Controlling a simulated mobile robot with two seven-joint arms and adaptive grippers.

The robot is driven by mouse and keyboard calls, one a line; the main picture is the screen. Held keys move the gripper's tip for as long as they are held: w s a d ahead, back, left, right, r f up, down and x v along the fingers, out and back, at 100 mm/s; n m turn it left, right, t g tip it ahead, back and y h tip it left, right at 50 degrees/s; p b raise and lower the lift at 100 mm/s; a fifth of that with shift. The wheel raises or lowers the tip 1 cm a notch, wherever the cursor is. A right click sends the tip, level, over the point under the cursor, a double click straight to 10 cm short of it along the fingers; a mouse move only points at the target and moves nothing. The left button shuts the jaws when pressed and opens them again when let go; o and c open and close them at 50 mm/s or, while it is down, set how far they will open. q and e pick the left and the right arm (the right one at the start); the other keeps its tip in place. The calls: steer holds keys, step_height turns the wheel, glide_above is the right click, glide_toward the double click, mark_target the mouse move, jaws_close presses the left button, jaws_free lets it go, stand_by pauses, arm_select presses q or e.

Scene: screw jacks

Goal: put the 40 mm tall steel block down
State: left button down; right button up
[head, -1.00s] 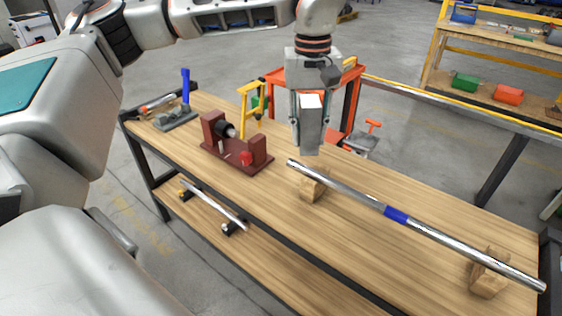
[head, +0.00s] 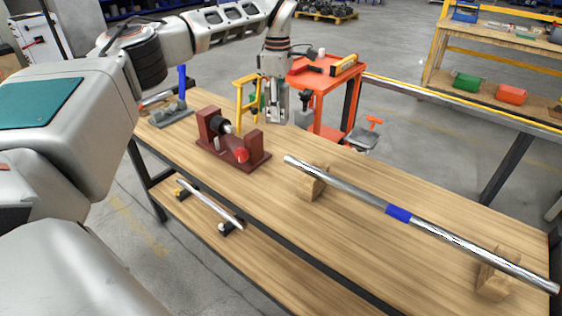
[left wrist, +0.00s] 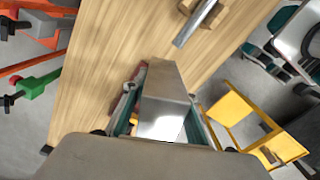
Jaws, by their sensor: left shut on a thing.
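The steel block (left wrist: 163,105) is a plain shiny grey block between the two fingers of my left gripper (head: 276,108). In the head view the gripper, pointing down, hangs near the bench's far edge, behind and right of the dark red fixture. The block (head: 277,103) shows there only as a small grey patch between the fingers. In the left wrist view the block's near face and one long side show, with the wooden bench top (left wrist: 110,60) beyond it. I cannot tell whether its lower end touches anything. My right gripper is not in view.
The dark red fixture (head: 208,125) stands on the bench top. A long steel bar (head: 350,187) with a blue band rests on wooden blocks (head: 311,188) at the right. A yellow frame (head: 240,100) and an orange cart (head: 345,82) show at the back. The bench's front middle is bare.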

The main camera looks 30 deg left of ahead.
arm_select(q)
step_height(320, 180, down, 14)
steer(key=shift+r+b, duration=0.25)
steer(key=shift+b, duration=0.85)
step_height(320, 180, down, 4)
steer(key=shift+r+b, duration=0.1)
steer(key=shift+b, duration=0.3)
steer(key=shift+f, duration=0.3)
steer(key=shift+r, duration=0.15)
steer(key=c, duration=1.6)
jaws_free()
steer(key=shift+f, duration=0.2)
